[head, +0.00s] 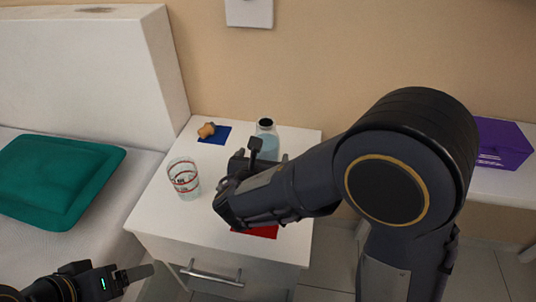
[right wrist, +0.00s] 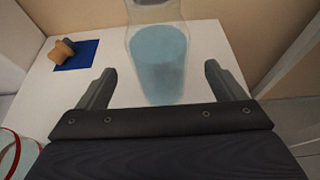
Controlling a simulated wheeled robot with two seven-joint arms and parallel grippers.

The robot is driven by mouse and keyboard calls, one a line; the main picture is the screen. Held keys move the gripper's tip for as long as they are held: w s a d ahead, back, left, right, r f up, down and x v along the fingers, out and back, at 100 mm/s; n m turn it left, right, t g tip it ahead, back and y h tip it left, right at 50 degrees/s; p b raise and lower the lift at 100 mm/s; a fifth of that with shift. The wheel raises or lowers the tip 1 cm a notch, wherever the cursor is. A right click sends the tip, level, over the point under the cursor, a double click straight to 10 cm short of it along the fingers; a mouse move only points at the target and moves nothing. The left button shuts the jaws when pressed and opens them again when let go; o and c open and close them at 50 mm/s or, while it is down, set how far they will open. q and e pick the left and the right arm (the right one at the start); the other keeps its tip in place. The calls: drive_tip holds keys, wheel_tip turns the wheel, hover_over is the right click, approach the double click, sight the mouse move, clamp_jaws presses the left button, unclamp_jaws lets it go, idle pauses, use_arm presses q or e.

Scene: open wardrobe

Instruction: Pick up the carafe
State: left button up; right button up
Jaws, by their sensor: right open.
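The carafe (head: 265,129) is clear with a dark rim and pale blue liquid. It stands upright on the white bedside cabinet, partly hidden by my right gripper in the head view. In the right wrist view the carafe (right wrist: 160,62) is straight ahead, between the lines of the two fingers, and its top is cut off. My right gripper (head: 260,160) is open and empty, low over the cabinet on the near side of the carafe. My left gripper (head: 128,276) is at the bottom left, away from the carafe; its opening is unclear.
The white cabinet (head: 160,215) also bears a glass with red bands (head: 184,180), a brown object (head: 207,130) on a blue mat (head: 216,139), and a red mat (head: 262,232) under my right arm. A bed with a green pillow (head: 60,180) is left; a purple box (head: 500,145) is right.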

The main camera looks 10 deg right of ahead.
sight(266, 151)
drive_tip(key=b+x, duration=0.2)
drive_tip(key=x, duration=0.3)
drive_tip(key=shift+f, duration=0.15)
drive_tip(key=shift+w, duration=0.25)
drive_tip(key=c, duration=1.5)
